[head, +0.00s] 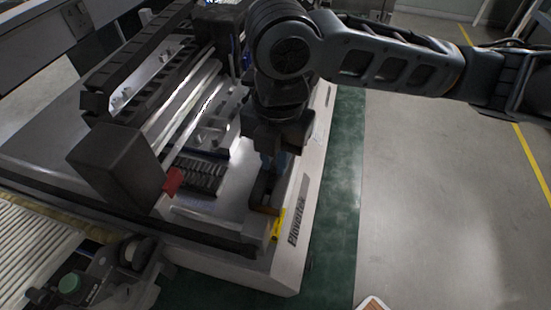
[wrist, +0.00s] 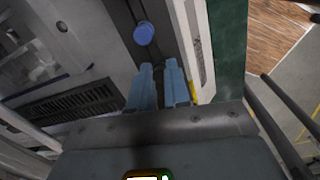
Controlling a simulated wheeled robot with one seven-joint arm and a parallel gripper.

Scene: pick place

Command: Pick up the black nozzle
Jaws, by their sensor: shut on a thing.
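My gripper (head: 273,165) points down over the right front part of the machine in the head view. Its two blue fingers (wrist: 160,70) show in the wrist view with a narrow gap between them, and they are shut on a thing. That thing is dark and hard to make out against the dark strip behind it; I take it for the black nozzle. In the head view it is hidden by the fingers or merges with the dark slot (head: 262,192) below them. I cannot tell whether it is clear of the slot.
A blue round cap (wrist: 143,33) lies just beyond the fingertips. A dark block (head: 115,165) and a red piece (head: 173,181) stand left of my gripper. A yellow label (head: 277,226) is at the machine's front edge. Green floor (head: 340,190) lies to the right.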

